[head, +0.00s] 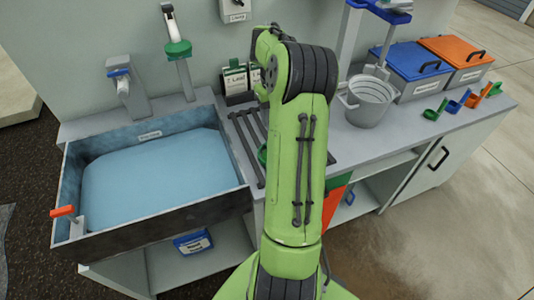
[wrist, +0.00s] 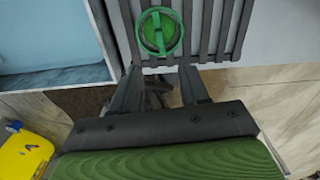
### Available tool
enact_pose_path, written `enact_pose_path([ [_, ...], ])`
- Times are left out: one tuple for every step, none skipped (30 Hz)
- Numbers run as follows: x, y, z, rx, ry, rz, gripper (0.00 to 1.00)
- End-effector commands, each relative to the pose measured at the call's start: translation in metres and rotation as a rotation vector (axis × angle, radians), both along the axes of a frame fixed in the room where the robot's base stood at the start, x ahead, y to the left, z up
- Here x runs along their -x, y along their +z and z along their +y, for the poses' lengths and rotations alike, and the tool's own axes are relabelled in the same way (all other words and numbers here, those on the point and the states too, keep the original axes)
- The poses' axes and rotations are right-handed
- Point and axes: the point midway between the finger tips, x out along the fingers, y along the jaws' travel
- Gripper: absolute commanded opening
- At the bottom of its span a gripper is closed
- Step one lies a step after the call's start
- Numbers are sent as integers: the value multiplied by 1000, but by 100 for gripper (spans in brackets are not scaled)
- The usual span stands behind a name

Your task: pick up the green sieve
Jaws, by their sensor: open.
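The green sieve (wrist: 149,40) lies on the slatted drain rack (wrist: 205,38) in the wrist view, a round green rim with a green bar across its middle. In the head view only a sliver of the sieve (head: 262,154) shows at the left edge of my arm. My gripper (wrist: 158,76) is open, its two dark fingers apart with nothing between them. The sieve is ahead of the fingertips in the wrist view, roughly centred between them. In the head view my arm hides my gripper.
A water-filled sink (head: 150,175) is left of the rack, with a faucet (head: 128,88) behind it. A grey bucket (head: 367,102), blue-lidded bin (head: 412,68) and orange-lidded bin (head: 458,52) stand right. Several coloured scoops (head: 455,105) line the right end. A yellow object (wrist: 22,158) shows low left.

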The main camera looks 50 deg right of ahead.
Motion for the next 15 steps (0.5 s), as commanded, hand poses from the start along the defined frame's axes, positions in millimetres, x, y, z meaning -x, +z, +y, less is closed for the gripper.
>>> enact_pose_path([
  [1, -18, 1, -6, -1, 4, 45],
  [1, -26, 0, -5, 0, 3, 45],
  [1, -36, 1, -6, 2, 4, 45],
  [1, -44, 1, -6, 1, 3, 45],
  [1, -51, 1, -5, 1, 3, 45],
  [1, -61, 1, -5, 1, 3, 45],
  [1, -67, 1, -4, 2, 2, 45],
  [1, -73, 1, -4, 2, 2, 45],
  [1, -79, 1, -3, 3, 2, 45],
  [1, -83, 1, -3, 3, 1, 45],
  [0, -85, 1, -1, 3, 0, 45],
  [0, -89, 1, -2, 3, 0, 45],
  [0, -92, 1, -3, 3, 1, 45],
  [0, -97, 1, -3, 3, 1, 45],
  [0, -105, 2, -3, 3, 2, 45],
])
